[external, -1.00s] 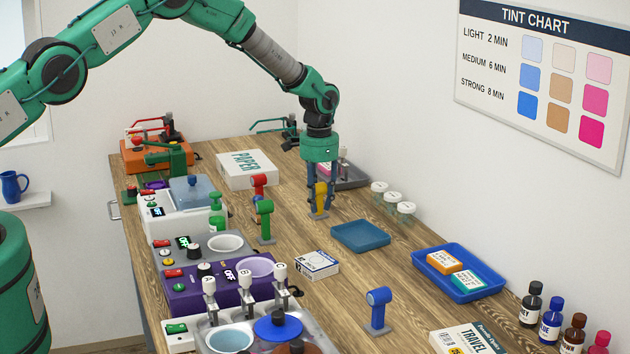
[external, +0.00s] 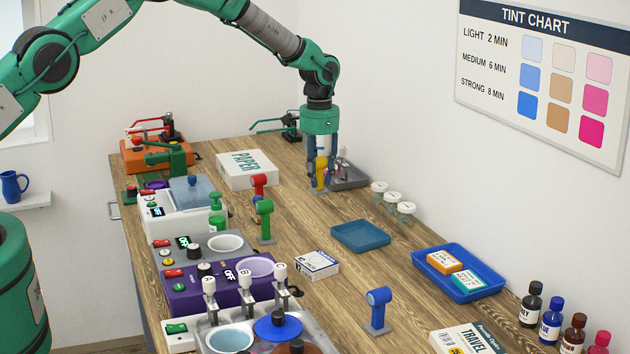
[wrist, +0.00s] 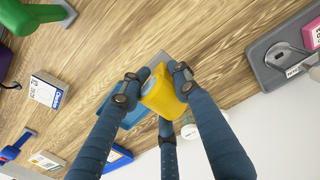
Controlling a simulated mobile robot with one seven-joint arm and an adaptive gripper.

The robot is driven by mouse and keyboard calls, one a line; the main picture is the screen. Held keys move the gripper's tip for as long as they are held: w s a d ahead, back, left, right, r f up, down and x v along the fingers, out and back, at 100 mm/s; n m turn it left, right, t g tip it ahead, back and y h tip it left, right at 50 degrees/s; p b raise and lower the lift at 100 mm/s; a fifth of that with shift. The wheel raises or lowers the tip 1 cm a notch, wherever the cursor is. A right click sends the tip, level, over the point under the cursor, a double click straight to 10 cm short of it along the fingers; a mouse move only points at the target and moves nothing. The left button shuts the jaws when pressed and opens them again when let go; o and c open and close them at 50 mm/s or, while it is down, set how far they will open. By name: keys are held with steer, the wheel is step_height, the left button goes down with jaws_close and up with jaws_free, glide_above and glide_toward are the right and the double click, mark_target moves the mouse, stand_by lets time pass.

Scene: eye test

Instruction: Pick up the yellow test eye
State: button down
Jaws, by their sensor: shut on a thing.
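The yellow test eye (external: 321,174) is between the fingers of my gripper (external: 322,160) in the external view. It hangs upright, and its lower end appears clear of the wooden table. In the wrist view the yellow test eye (wrist: 160,94) is squeezed between the dark-blue fingers of my gripper (wrist: 157,86). A third finger lies against its lower side there. The fingers hide part of it.
A grey tray (external: 352,183) lies just right of and behind my gripper. Red (external: 258,183), green (external: 264,208) and blue (external: 379,296) test eyes stand on the table. A blue tray (external: 361,236) and white-lidded jars (external: 406,207) are nearer right. Machines line the left side.

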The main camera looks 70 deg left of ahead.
steer(key=shift+r, duration=1.4)
